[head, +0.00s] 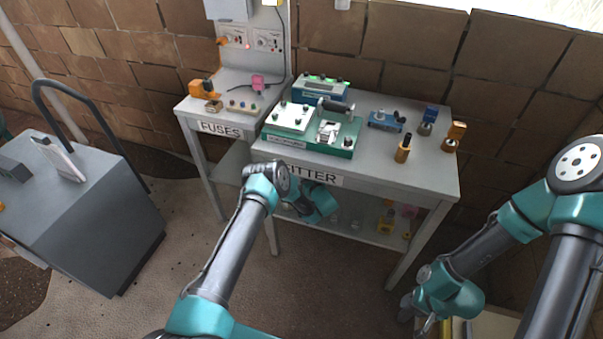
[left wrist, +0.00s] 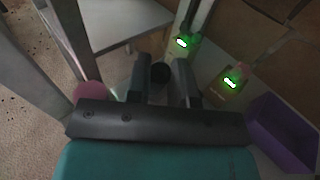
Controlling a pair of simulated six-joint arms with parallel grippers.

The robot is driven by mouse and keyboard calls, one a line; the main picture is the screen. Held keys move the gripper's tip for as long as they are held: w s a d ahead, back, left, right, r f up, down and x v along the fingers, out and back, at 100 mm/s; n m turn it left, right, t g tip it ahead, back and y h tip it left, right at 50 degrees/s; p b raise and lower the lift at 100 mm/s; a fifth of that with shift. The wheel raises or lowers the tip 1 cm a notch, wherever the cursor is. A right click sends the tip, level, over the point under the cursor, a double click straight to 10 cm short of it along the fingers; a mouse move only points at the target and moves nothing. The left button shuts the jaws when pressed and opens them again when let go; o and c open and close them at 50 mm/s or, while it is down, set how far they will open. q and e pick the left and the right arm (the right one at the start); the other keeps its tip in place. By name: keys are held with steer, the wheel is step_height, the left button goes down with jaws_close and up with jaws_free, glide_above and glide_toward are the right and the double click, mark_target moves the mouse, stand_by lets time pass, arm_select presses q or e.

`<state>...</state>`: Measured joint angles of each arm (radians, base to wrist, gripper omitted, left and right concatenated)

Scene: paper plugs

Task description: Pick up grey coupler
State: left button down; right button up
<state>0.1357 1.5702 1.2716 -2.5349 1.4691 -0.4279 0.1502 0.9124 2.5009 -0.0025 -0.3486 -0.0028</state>
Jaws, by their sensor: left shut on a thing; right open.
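In the left wrist view, my left gripper (left wrist: 163,82) reaches in over the lower shelf of the middle table. Its two dark fingers are shut on a small dark, rounded thing (left wrist: 160,73), which I take to be the grey coupler; its shape is mostly hidden. In the head view my left arm bends in under the tabletop, and its fingertips and what they hold are hidden there. My right gripper (head: 427,325) is open at the lower right, low and partly cut off by the frame edge.
The middle table (head: 385,178) carries a green device (head: 338,150) and several small parts. The lower shelf holds a green-lit piece (left wrist: 232,82), a purple block (left wrist: 285,130) and a pink round piece (left wrist: 90,92) close to my left gripper. A grey cabinet (head: 95,235) stands left.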

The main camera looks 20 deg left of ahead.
arm_select(q)
steer(key=s+d+r+g+h, duration=0.2)
steer(key=s+d, duration=0.9)
steer(key=s, duration=0.1)
steer(key=shift+d+g, duration=0.2)
steer(key=shift+g, duration=0.1)
steer(key=shift+s+r, duration=0.1)
